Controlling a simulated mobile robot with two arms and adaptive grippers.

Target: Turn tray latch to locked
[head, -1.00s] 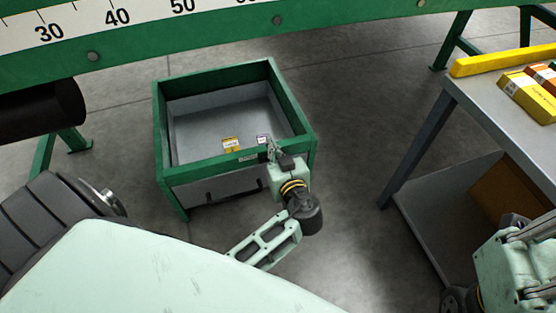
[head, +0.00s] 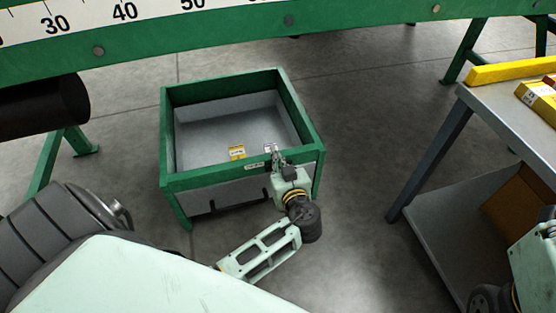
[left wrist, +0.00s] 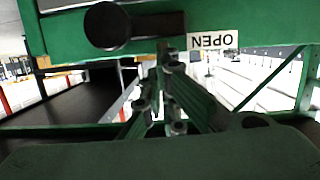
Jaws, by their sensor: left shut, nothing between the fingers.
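The tray (head: 180,183) is a green-framed box with a grey inside, on the floor in the head view. Its latch shows in the left wrist view as a dark round knob (left wrist: 106,26) with a dark bar pointing right, towards a white label reading OPEN (left wrist: 213,41), seen upside down. My left gripper (head: 277,157) is at the tray's front rim, near its right corner. In the left wrist view its fingers (left wrist: 165,58) are shut and empty, just below the bar's right end. I cannot tell whether they touch it. In the head view the gripper hides the latch.
A grey table (head: 500,108) with yellow items stands on the right, with a brown box (head: 515,205) on its lower shelf. A green beam with a number scale (head: 240,25) crosses the top. A black roller (head: 45,105) is at left. Floor between tray and table is clear.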

